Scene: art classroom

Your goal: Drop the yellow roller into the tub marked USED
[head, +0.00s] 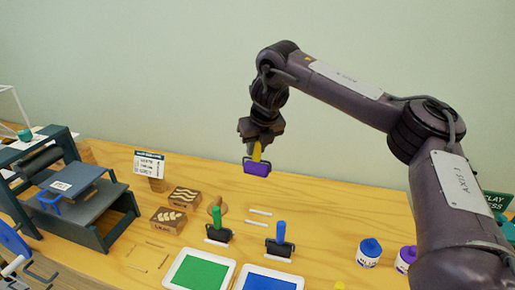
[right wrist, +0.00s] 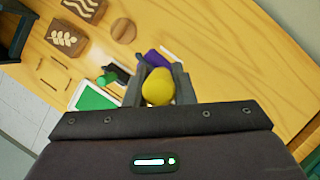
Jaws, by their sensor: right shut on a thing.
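My right gripper (head: 260,140) is shut on the yellow roller's handle (head: 257,152) and holds it up above the back of the table. The roller's purple head (head: 257,169) hangs below the jaws. In the right wrist view the round yellow handle end (right wrist: 158,87) sits between the two fingers (right wrist: 157,76), with part of the purple head (right wrist: 156,59) beyond it. I cannot make out a tub marked USED in either view. My left gripper is not in view.
A green-handled roller (head: 216,217) and a blue-handled roller (head: 281,232) stand near a green tray (head: 172,280) and a blue tray (head: 238,285). Carved blocks (head: 185,196) and a press (head: 95,228) are to the left. Blue (head: 369,254) and purple (head: 405,259) jars stand right.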

